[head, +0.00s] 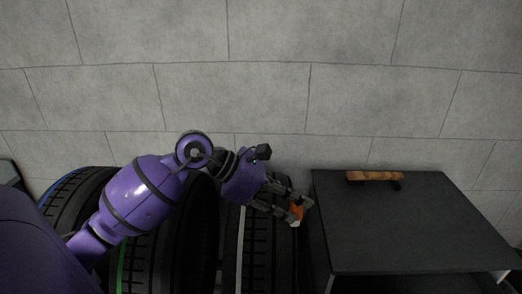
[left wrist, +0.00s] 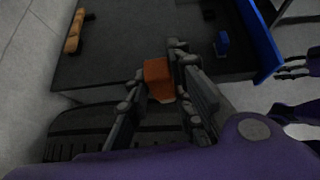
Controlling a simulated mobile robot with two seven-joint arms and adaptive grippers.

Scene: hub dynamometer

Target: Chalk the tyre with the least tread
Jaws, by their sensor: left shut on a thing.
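My left gripper (head: 292,203) is shut on an orange block (head: 297,211) with a small pale tip, likely the chalk. The left wrist view shows the block (left wrist: 158,78) between the fingers. The gripper is above the right-hand tyre (head: 265,250), which has a pale grey stripe. The left wrist view shows a dark treaded tyre (left wrist: 75,130) below the fingers; contact cannot be told. A green-striped tyre (head: 145,260) stands in the middle, partly behind my arm. A blue-striped tyre (head: 72,195) stands at the left. What seem to be my right gripper's fingers (left wrist: 293,68) show at the wrist view's right edge.
A black cabinet (head: 400,225) stands close to the right of the tyres. A wooden-handled tool (head: 373,176) lies on its top near the back edge. A small blue object (left wrist: 222,43) and a blue panel (left wrist: 257,40) show in the left wrist view. A grey block wall (head: 300,60) is behind.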

